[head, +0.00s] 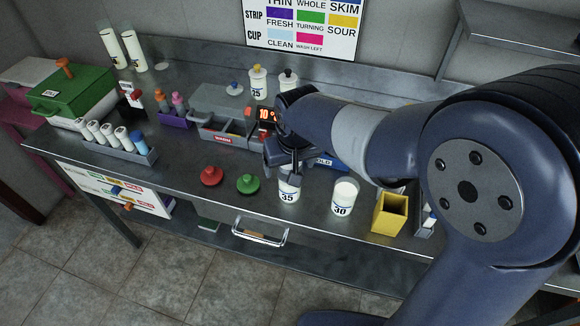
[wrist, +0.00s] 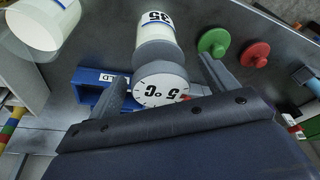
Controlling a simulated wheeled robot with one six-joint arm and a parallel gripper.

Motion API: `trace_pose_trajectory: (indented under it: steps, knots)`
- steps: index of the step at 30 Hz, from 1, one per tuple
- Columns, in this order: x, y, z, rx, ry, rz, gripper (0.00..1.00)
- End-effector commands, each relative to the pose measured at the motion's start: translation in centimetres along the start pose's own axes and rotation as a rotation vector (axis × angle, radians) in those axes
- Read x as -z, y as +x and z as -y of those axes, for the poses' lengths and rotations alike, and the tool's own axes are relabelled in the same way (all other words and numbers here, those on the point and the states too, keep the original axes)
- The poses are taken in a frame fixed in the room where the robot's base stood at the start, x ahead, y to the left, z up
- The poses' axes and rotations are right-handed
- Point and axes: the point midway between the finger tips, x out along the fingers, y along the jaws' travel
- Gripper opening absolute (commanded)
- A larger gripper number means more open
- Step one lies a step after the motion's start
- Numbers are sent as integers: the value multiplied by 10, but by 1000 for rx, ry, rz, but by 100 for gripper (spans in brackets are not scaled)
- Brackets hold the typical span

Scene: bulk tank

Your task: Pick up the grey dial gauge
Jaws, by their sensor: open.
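The grey dial gauge (wrist: 160,62) shows in the wrist view as a short grey cylinder with a white face, marked "5" and "°C". My gripper (wrist: 163,84) is open, one finger left and one finger right of the gauge, with visible gaps. In the head view my gripper (head: 288,170) is above and behind the 35 bottle (head: 288,190).
A blue bin (wrist: 92,76) is close to the left finger. Green (head: 248,184) and red (head: 212,176) knobbed lids lie left of the bottle. A white container marked 30 (head: 344,198) and a yellow box (head: 389,213) stand to the right.

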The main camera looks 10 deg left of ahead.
Motion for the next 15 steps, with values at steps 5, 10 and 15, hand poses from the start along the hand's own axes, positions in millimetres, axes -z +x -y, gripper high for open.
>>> trace_pose_trajectory:
  steps: [5,10,15]
  knots:
    - [0,20,0,0,0,1,81]
    - [0,24,0,0,0,0,81]
    - [0,23,0,0,0,0,76]
